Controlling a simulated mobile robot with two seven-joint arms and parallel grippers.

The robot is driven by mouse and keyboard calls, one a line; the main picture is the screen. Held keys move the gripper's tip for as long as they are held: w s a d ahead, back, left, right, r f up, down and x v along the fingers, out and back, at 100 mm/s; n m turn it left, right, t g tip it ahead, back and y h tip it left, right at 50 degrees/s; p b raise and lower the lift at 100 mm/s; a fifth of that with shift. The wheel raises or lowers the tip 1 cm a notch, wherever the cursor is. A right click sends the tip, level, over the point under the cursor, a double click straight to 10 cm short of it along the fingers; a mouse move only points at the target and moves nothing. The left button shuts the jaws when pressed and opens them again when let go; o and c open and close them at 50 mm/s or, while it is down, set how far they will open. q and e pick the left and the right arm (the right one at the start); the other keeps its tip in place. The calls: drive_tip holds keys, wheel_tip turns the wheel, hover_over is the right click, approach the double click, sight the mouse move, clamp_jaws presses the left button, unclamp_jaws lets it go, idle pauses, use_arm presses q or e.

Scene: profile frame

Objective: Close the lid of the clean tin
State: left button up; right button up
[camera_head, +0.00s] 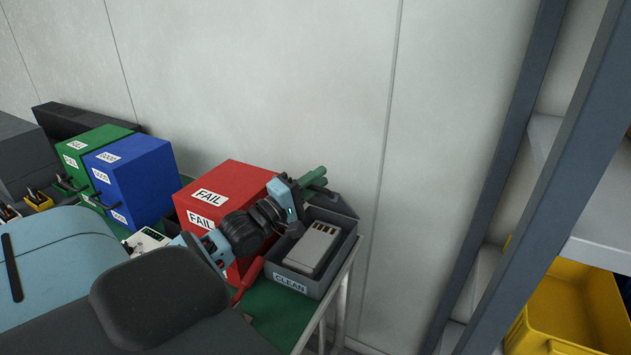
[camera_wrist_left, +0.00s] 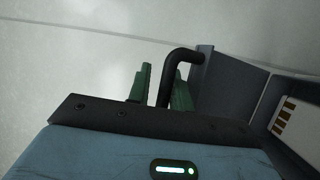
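The clean tin (camera_head: 292,284) is a dark grey box labelled CLEAN at the right end of the green-topped table. Its lid (camera_head: 335,203) stands open at the back; the lid also shows in the wrist view (camera_wrist_left: 230,88) with a dark bent handle (camera_wrist_left: 182,57). A light grey part with brown-gold contacts (camera_head: 313,248) lies in the tin. My left gripper (camera_head: 316,179) is at the raised lid, above the tin's back left. In the wrist view its green fingers (camera_wrist_left: 163,90) are apart, with the handle's bar seen between them; contact is unclear. My right gripper is out of view.
A red FAIL box (camera_head: 235,180) stands left of the tin, with blue (camera_head: 140,175) and green (camera_head: 95,140) boxes farther left. A red-handled tool (camera_head: 247,280) lies beside the tin. A shelf upright (camera_head: 500,180) and yellow bin (camera_head: 565,315) are at right.

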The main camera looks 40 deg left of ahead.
use_arm(q)
drive_tip(key=shift+s+f, duration=0.3)
drive_tip(key=shift+s, duration=0.25)
drive_tip(key=v, duration=0.6)
drive_tip(key=shift+s+b, duration=0.35)
drive_tip(key=shift+b, duration=0.05)
drive_tip(key=shift+a+r, duration=0.1)
drive_tip(key=shift+a, duration=0.05)
drive_tip(key=shift+c, duration=0.2)
